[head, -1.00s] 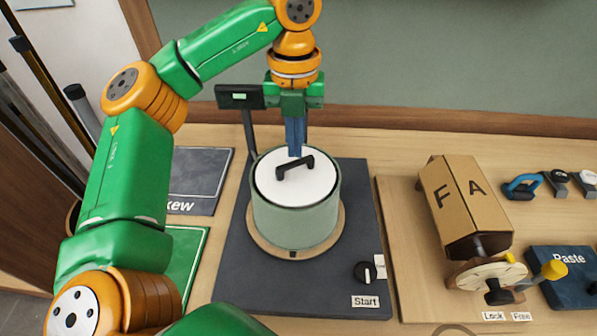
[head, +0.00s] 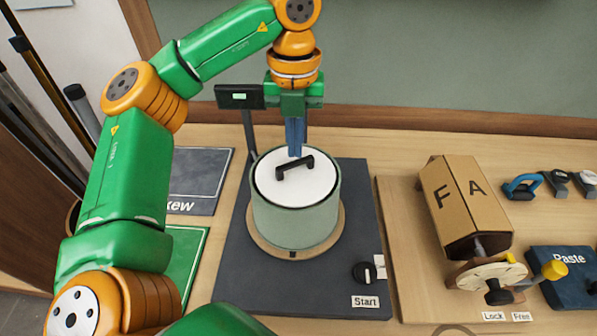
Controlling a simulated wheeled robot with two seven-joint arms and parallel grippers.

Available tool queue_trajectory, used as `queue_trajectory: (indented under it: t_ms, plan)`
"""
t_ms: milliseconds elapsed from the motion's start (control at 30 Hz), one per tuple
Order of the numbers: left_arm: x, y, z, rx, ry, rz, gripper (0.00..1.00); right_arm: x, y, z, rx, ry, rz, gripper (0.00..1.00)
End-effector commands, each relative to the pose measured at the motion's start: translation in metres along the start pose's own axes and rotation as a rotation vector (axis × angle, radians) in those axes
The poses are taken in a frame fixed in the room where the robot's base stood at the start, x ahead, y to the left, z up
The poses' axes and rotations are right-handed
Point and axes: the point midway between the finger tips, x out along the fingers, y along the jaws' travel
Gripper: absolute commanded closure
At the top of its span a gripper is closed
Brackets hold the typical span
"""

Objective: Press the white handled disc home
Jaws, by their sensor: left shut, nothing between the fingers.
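The white disc (head: 318,187) with a black bar handle (head: 294,167) sits in the top of a round pale green drum (head: 295,226). A dark gap shows around part of its edge. My left gripper (head: 295,153) points straight down, shut and empty, with its tips at the back part of the disc, just behind the handle. I cannot tell whether the tips touch the disc. My right gripper is not in view.
The drum stands on a dark mat (head: 235,285) with a Start knob (head: 365,272). A small display (head: 239,96) on a post stands behind it. A cardboard box (head: 467,200) lettered F and A and a cream wheel (head: 487,276) are at right.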

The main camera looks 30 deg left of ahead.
Motion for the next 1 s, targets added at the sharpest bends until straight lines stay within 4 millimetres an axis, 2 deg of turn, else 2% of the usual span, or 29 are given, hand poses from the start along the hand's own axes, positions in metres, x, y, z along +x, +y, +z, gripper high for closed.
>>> queue_trajectory:
  t_ms: [1000]
  plan:
    - [0.016,0.000,0.000,0.000,0.000,0.000,1.00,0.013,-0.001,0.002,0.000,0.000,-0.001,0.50]
